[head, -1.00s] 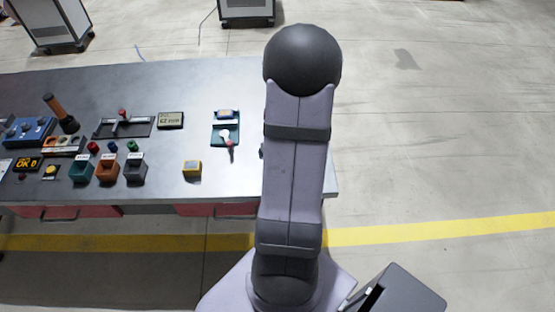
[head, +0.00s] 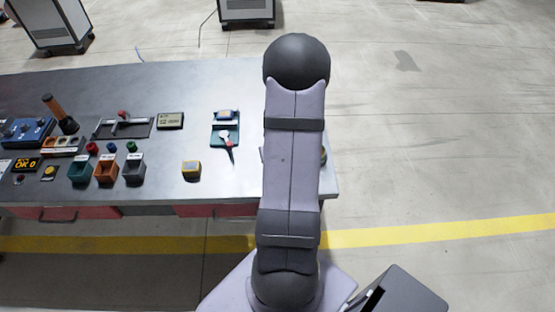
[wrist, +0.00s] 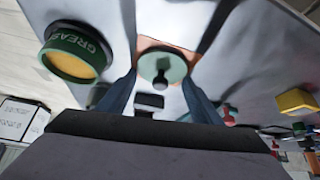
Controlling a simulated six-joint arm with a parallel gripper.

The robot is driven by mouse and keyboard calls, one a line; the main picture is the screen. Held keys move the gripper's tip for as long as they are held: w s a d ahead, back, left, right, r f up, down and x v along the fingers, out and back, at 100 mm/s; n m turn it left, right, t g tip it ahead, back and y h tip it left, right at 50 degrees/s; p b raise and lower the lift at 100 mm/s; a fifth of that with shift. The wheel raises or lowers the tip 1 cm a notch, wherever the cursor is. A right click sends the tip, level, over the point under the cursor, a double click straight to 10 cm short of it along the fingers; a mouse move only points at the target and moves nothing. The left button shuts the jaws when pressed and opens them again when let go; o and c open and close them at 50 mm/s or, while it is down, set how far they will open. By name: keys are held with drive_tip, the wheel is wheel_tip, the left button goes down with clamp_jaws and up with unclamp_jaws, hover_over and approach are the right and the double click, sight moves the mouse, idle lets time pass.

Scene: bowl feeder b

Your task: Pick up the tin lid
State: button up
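The tin lid (wrist: 163,68) is a pale green disc with a dark knob, lying on an orange patch in the wrist view. My gripper (wrist: 160,88) is open, with one finger on each side of the lid and its knob in the picture. I cannot tell how high the fingers are above it. The green tin (wrist: 72,58) marked GREASE, with yellow inside, stands to the left of the lid. In the head view my arm hides the gripper and the lid. A sliver of yellow and green, probably the tin, shows just right of my arm.
The bench's right edge is close to my arm.

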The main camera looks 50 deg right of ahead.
drive_tip(key=c, duration=0.4)
